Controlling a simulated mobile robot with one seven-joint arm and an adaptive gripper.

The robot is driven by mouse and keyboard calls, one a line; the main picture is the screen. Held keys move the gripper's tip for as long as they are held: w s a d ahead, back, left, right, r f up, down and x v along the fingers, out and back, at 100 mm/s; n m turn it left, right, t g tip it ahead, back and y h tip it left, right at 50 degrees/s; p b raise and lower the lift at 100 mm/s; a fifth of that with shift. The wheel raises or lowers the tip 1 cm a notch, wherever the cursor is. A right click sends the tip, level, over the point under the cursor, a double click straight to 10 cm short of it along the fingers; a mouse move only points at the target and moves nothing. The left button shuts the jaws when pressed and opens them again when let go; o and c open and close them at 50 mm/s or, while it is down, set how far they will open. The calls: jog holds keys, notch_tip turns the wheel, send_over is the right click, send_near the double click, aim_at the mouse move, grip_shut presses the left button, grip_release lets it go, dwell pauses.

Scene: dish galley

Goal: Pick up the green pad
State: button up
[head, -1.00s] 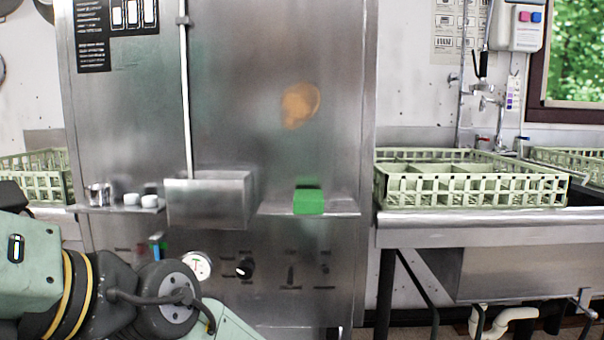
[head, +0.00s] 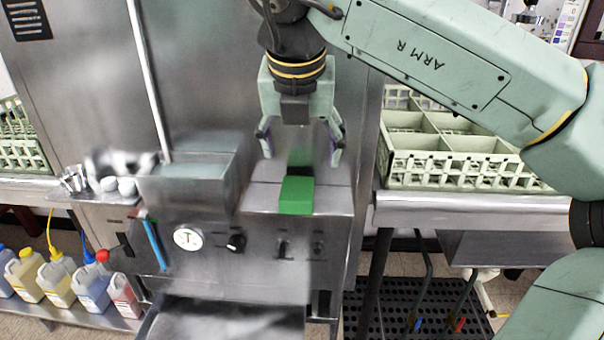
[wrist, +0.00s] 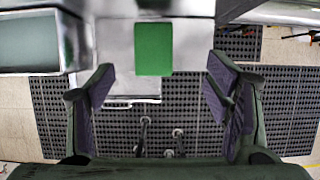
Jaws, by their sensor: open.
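The green pad (head: 296,195) lies on a small steel shelf (head: 334,198) on the front of the steel machine, at the shelf's front edge. My gripper (head: 301,152) is open and empty, pointing down above the shelf. In the head view its fingers stand above and about in line with the pad, apart from it. In the wrist view the green pad (wrist: 153,49) shows as a plain rectangle beyond the open fingers of my gripper (wrist: 160,97), about midway between them from side to side. Nothing hides the pad's top there.
A steel box (head: 186,182) stands just left of the shelf. Small white cups (head: 126,186) and a metal pot (head: 72,180) are farther left. A green dish rack (head: 450,168) sits on the counter at right. Bottles (head: 58,282) stand low at left.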

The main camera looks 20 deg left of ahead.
send_over(297, 186)
jog(key=s+d, duration=0.1)
jog(key=s, duration=0.1)
jog(key=f, duration=0.4)
jog(key=shift+s+d+f+p, duration=0.15)
jog(key=shift+d+f+p, duration=0.05)
jog(key=shift+p, duration=0.1)
jog(key=shift+a+p+x, duration=0.2)
jog(key=shift+p+x, duration=0.25)
jog(key=shift+x, duration=0.95)
jog(key=shift+a+p+x, duration=0.15)
jog(key=shift+p+x, duration=0.3)
jog(key=shift+x, duration=1)
jog(key=shift+r, duration=0.1)
jog(key=c, duration=0.9)
